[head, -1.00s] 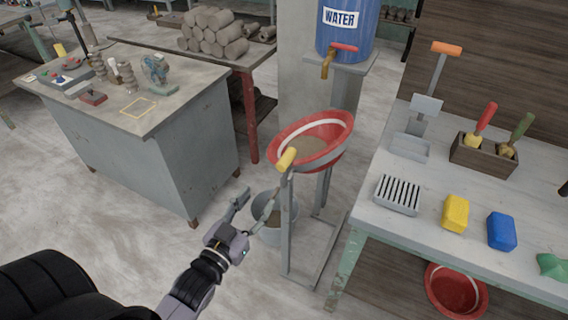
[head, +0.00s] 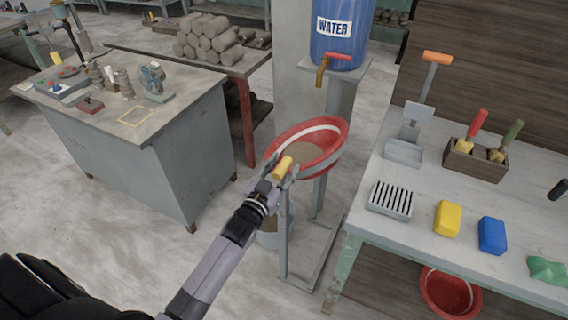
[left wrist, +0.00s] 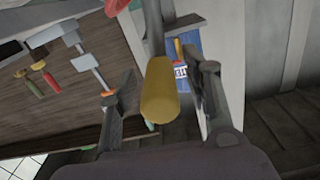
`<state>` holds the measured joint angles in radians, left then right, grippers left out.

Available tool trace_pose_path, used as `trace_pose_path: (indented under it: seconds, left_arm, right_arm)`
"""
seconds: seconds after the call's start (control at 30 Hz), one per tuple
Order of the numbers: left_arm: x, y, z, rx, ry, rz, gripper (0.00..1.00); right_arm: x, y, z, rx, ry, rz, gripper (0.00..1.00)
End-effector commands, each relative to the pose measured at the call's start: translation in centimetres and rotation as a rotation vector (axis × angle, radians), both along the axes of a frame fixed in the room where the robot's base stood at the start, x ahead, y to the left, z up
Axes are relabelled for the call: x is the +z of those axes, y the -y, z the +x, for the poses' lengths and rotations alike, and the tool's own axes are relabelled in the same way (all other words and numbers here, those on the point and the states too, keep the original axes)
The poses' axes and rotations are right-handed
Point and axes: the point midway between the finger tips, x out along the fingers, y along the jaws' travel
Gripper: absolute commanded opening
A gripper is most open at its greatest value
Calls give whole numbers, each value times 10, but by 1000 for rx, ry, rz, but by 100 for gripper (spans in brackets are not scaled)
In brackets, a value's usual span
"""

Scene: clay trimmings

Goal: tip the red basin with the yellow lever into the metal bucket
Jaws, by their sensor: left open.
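The red basin (head: 322,148) with a white band hangs tilted on a grey metal stand (head: 284,235). Its yellow lever (head: 283,166) sticks out at the basin's near left side. My left gripper (head: 280,174) is open around the lever's yellow grip, one finger on each side. In the left wrist view the yellow lever (left wrist: 160,92) lies between the two open fingers, with a gap visible on each side. The metal bucket (head: 268,238) stands on the floor below the basin, mostly hidden by my left arm and the stand. My right gripper is not in view.
A workbench (head: 410,215) stands close on the right, with a yellow block, a blue block and tools. A blue water barrel (head: 343,30) is behind the basin. A second red basin (head: 450,292) sits under the workbench. A grey cabinet (head: 185,150) stands left, with open floor before it.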

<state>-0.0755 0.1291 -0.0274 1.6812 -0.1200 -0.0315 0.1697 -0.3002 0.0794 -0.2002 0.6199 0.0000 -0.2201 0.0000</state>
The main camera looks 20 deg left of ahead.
Motion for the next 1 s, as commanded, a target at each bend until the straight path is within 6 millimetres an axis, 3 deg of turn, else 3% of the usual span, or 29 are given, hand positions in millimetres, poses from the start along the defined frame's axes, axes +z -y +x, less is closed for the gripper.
trace_pose_path:
  seconds: [0.4,1.0]
  left_arm:
    - [0,1,10,0,0,-1,44]
    - [0,1,9,0,0,-1,5]
  right_arm:
    - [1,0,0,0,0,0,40]
    - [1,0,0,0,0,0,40]
